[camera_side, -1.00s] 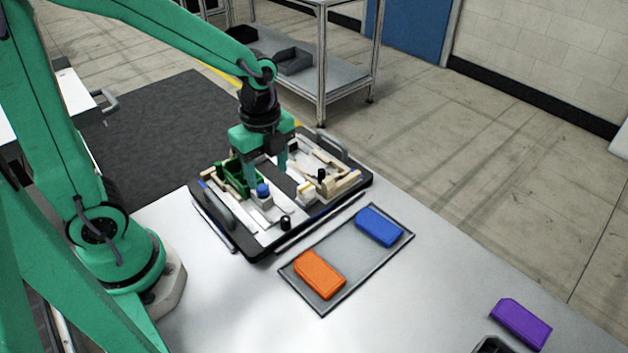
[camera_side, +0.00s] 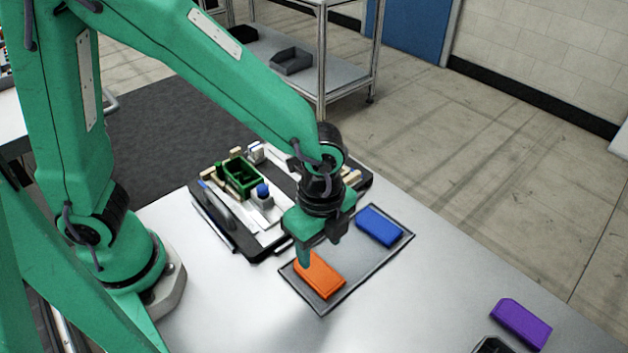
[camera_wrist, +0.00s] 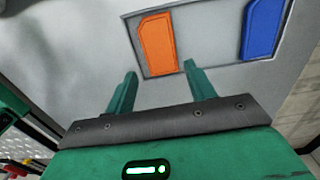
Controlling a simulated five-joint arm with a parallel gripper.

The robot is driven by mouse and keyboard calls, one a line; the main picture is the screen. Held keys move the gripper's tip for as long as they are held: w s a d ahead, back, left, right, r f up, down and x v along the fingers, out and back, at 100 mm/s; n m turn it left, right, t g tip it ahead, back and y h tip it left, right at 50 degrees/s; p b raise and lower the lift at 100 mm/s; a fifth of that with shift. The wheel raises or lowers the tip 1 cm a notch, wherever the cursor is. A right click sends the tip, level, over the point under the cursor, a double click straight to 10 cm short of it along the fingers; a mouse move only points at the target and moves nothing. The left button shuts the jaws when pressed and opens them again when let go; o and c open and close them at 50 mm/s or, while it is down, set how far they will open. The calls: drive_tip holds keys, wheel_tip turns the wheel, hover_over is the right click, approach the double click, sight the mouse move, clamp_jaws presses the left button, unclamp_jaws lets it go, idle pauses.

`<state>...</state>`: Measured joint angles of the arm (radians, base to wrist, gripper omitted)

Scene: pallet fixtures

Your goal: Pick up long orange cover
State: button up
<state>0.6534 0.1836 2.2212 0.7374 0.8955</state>
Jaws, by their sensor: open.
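The orange cover (camera_side: 321,277) lies flat at the near left end of a grey tray (camera_side: 333,302) on the table. It also shows in the wrist view (camera_wrist: 157,44), beyond my fingertips. My gripper (camera_side: 320,250) is open and empty, pointing down above the tray, near the far side of the orange cover. In the wrist view its two fingers (camera_wrist: 160,68) stand apart, with nothing between them. In the side view a finger hides a small part of the cover's far left edge.
A blue cover (camera_side: 380,226) lies in the same tray, to the right and farther back. A black pallet (camera_side: 262,255) with fixtures, including a green box (camera_side: 241,178), is behind my gripper. A purple cover (camera_side: 521,324) lies at the right. Bare table (camera_side: 430,290) separates it from the tray.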

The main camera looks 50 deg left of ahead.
sight(318, 272)
drive_tip(key=shift+f, duration=0.1)
drive_tip(key=shift+f, duration=1.2)
drive_tip(key=shift+a+f, duration=0.15)
drive_tip(key=shift+f, duration=1.2)
drive_tip(key=shift+a+f, duration=0.1)
drive_tip(key=shift+f, duration=1.2)
drive_tip(key=c, duration=0.6)
drive_tip(key=shift+r, duration=0.15)
